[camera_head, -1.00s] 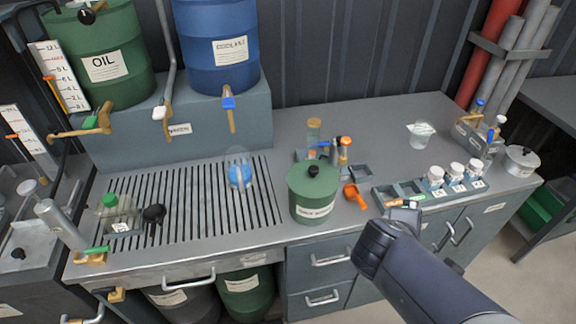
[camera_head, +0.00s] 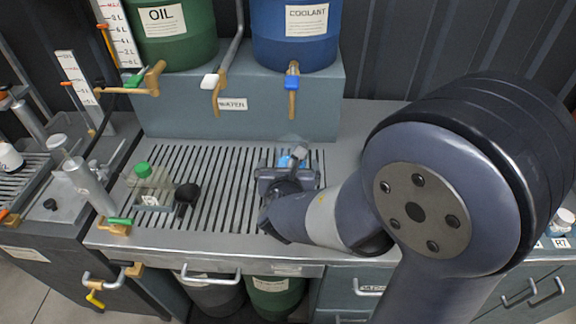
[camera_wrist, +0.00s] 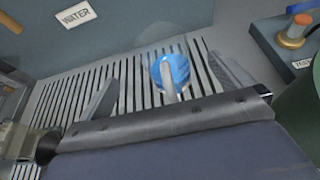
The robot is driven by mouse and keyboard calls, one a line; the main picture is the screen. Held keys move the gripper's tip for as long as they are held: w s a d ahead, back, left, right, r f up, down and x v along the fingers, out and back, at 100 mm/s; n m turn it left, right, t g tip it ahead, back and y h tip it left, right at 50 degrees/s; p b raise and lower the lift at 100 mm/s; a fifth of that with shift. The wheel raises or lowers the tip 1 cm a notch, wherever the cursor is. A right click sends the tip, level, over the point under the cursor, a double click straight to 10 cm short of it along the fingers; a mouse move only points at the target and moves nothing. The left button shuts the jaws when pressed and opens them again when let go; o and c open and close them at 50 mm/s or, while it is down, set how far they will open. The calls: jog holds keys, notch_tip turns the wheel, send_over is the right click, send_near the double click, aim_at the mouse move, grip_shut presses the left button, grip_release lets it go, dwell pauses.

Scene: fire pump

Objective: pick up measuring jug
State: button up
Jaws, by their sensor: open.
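A clear measuring jug (camera_wrist: 182,68) with blue liquid in it stands on the slatted drain grate, with its handle towards my gripper in the wrist view. In the head view the jug (camera_head: 287,160) is mostly hidden behind my gripper, with only some blue showing. My gripper (camera_head: 287,172) is over the grate on the near side of the jug. In the wrist view my gripper (camera_wrist: 163,72) is open, with one finger to the left and one to the right of the jug and its handle. I cannot tell whether a finger touches it.
A green-capped bottle (camera_head: 150,182) and a black knob (camera_head: 187,194) are on the left of the grate. The coolant tap (camera_head: 292,82) hangs above and behind the jug. A tray with an orange-topped item (camera_wrist: 297,30) and a green container (camera_wrist: 303,105) are to the right in the wrist view.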

jog(key=x, duration=0.7)
jog(key=shift+w+d+p, duration=0.2)
jog(key=shift+w+p, duration=0.1)
jog(key=shift+p, duration=0.1)
jog(key=shift+c, duration=0.3)
jog(key=c, duration=1.6)
